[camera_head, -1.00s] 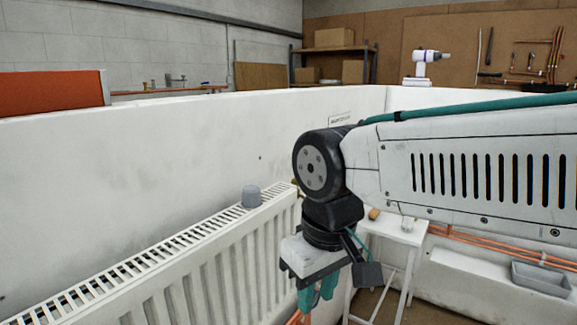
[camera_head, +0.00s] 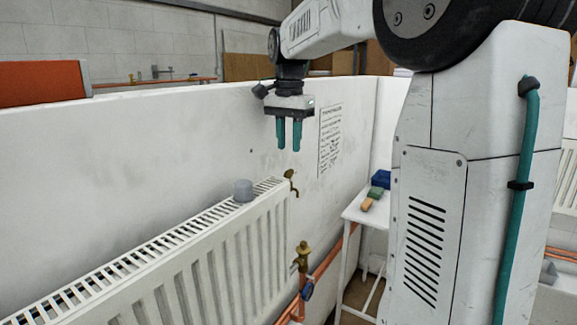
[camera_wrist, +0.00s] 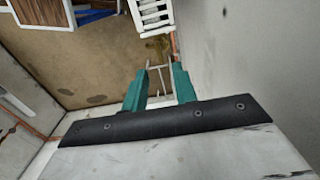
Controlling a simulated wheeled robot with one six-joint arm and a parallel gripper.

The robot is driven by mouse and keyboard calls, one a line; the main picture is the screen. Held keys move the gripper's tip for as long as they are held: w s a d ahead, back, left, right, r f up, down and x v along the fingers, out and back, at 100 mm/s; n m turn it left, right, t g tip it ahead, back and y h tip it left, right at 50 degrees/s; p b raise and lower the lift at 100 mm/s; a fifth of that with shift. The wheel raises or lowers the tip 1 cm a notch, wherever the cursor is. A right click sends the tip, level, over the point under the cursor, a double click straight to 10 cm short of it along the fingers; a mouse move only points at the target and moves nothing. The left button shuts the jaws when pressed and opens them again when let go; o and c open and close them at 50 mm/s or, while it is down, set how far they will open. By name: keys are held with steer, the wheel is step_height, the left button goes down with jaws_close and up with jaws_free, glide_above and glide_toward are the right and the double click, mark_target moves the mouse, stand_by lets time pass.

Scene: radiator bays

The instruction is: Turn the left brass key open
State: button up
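A small brass key (camera_head: 291,180) sits at the top right end of the white radiator (camera_head: 215,255). It is small in the head view, and how far it is turned cannot be told. A brass valve (camera_head: 301,257) stands lower, beside the radiator's right end, above a copper pipe. My gripper (camera_head: 289,148) points down in front of the white wall, above the key in the picture and apart from it. Its two green fingers have a gap between them and hold nothing. In the wrist view my gripper (camera_wrist: 160,68) also shows that gap. I cannot pick out the key there.
A grey cap (camera_head: 242,190) stands on the radiator's top grille. A printed sheet (camera_head: 330,138) hangs on the wall (camera_head: 130,165). A white stand (camera_head: 352,214) with several small blocks is to the right. Copper pipes run low behind it.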

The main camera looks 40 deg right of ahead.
mark_target(289, 170)
step_height(289, 170, down, 7)
steer(key=shift+r, duration=0.1)
stand_by(0.3)
jaws_close()
